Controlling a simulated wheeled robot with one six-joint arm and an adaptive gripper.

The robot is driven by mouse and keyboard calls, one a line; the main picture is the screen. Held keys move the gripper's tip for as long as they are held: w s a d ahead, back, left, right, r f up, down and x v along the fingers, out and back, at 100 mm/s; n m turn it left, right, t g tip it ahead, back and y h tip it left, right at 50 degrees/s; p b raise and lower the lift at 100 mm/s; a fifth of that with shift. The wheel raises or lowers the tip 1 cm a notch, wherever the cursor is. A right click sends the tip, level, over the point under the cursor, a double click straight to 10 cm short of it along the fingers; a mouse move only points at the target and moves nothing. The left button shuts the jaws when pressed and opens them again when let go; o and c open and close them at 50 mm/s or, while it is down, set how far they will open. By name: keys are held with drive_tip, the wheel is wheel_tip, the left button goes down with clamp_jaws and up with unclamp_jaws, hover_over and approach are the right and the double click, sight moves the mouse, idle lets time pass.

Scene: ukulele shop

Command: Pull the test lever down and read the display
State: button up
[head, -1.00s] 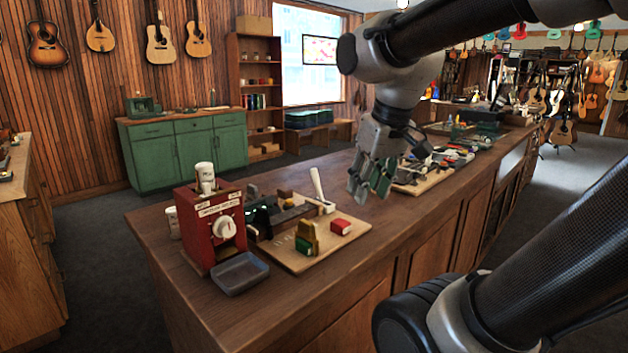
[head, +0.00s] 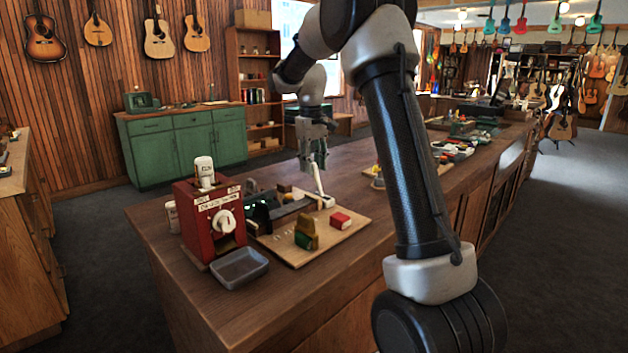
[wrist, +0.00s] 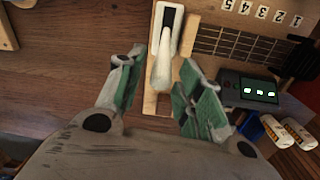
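The white test lever (head: 317,178) stands raised and slightly tilted on its base, at the back of a wooden board (head: 290,257). It also shows in the wrist view (wrist: 164,62), between my fingers. My gripper (head: 313,163) is open and points down at the lever's top. In the wrist view my gripper (wrist: 160,80) has one finger on each side of the lever, with gaps on both sides. In the head view the display is small and hard to make out.
A fretboard (wrist: 235,42) with number tags lies beside the lever. A red dispenser (head: 212,222) with a white knob and bottle stands left, with a grey tray (head: 240,268) before it.

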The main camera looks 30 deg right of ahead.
sight(317, 180)
wheel_tip(317, 180, down, 5)
drive_tip(key=shift+d+f, duration=0.15)
clamp_jaws()
